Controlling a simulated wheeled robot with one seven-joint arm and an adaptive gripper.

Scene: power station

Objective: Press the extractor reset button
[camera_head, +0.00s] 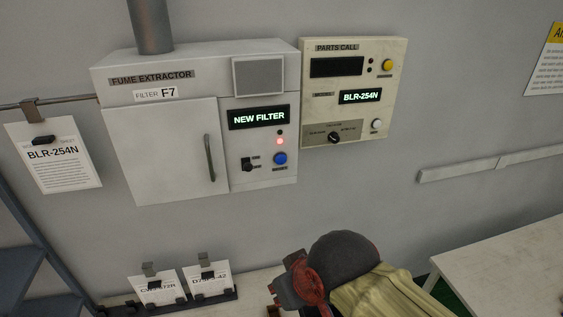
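The fume extractor (163,149) is a pale wall cabinet with a closed door on its left. Its display (259,117) reads "NEW FILTER". Below it a small red light (280,141) glows. A round blue button (280,159) sits under the light, with a small label beneath that is too blurred to read. A dark switch (247,164) is left of the button. What looks like my arm, with my gripper (281,291) at its dark left end, is at the bottom, well below the extractor and not touching it. Its fingers cannot be made out clearly.
A parts call panel (347,112) with a yellow button (387,65) and white button (377,125) hangs right of the extractor. A clipped sheet (57,157) hangs at left. Cards (160,289) stand below. A pale table (505,262) is at lower right.

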